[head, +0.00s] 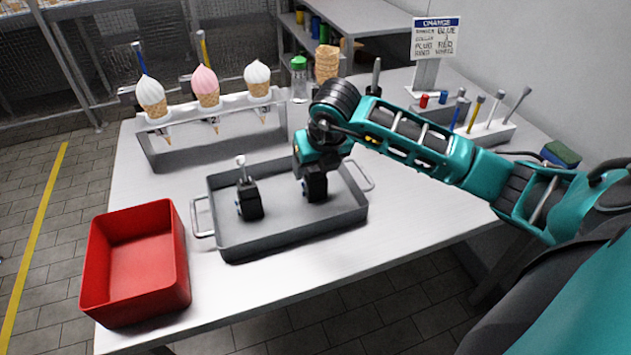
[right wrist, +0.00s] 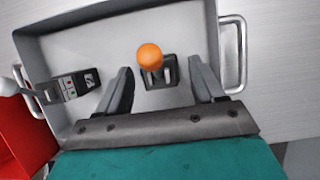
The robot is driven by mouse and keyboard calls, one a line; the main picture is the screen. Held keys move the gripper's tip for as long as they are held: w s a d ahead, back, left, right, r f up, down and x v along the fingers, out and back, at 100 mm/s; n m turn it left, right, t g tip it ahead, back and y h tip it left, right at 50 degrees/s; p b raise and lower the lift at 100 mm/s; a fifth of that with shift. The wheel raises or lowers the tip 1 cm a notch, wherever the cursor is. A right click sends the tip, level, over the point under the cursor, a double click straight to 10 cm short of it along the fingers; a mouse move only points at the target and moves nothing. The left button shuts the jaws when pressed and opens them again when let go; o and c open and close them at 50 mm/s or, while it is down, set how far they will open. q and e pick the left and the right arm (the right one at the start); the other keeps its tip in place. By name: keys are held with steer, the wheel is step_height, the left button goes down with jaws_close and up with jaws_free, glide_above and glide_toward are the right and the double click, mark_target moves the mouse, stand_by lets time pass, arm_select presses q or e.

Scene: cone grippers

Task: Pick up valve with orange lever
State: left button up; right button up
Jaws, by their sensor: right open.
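The valve with the orange lever shows in the right wrist view as a dark body (right wrist: 163,76) topped by an orange ball knob (right wrist: 150,57). It stands in the grey tray (head: 290,232). In the head view its dark body (head: 316,187) shows below my right gripper (head: 312,168), which hides the orange knob. My right gripper is open. Its two fingers lie either side of the valve in the right wrist view (right wrist: 160,72), with gaps visible on both sides. My left gripper is not in view.
A second dark valve (head: 249,203) with a white-knobbed lever stands left in the same tray. A red bin (head: 140,265) sits left of the tray. A rack (head: 220,135) with several ice cream cones stands behind. A tool holder (head: 485,132) stands at the back right.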

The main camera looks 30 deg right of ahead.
jaws_close()
stand_by(0.5)
steer(key=shift+r, duration=0.15)
